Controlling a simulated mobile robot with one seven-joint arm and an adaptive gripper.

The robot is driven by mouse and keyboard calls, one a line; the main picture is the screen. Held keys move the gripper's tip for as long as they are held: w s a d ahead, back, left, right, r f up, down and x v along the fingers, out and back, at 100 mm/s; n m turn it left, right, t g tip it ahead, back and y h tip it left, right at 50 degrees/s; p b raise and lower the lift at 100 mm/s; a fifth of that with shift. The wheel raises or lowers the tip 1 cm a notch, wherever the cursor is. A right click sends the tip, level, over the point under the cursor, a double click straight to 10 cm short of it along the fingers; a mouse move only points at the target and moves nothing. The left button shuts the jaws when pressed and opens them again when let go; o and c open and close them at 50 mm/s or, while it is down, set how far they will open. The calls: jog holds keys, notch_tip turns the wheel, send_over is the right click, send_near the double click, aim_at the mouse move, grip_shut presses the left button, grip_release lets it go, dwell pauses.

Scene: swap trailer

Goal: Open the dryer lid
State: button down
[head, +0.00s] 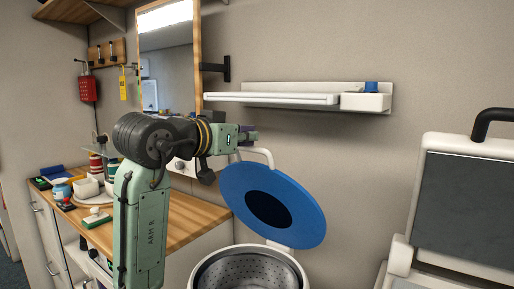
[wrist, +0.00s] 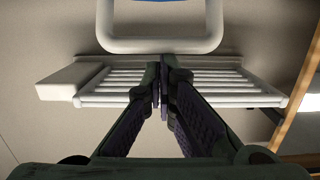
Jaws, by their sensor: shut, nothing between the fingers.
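The dryer lid (head: 288,219) is a round blue disc with a dark centre and stands tilted up above the dryer drum. Its white loop handle (head: 262,153) is at its upper left edge. The handle (wrist: 160,46) also shows at the top of the wrist view, with a sliver of blue above it. The dryer (head: 205,275) is white with a perforated metal drum, open at the top. My gripper (head: 250,134) is beside the handle, slightly up and left of it. In the wrist view my gripper (wrist: 163,68) is shut and empty, fingertips close to the handle's lower bar; whether they touch is unclear.
A white wall shelf (head: 280,98) with a blue-capped item is behind the lid. A wooden counter (head: 180,212) with dishes and small items is at left. A white unit with a dark panel (head: 468,195) stands at right. A mirror (head: 165,60) hangs behind my arm.

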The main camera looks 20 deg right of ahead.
jog(key=s+a+f+t+h+b, duration=0.1)
jog(key=s+a+f+b, duration=0.3)
jog(key=a, duration=0.2)
jog(key=shift+s+f, duration=0.3)
jog(key=shift+s, duration=0.05)
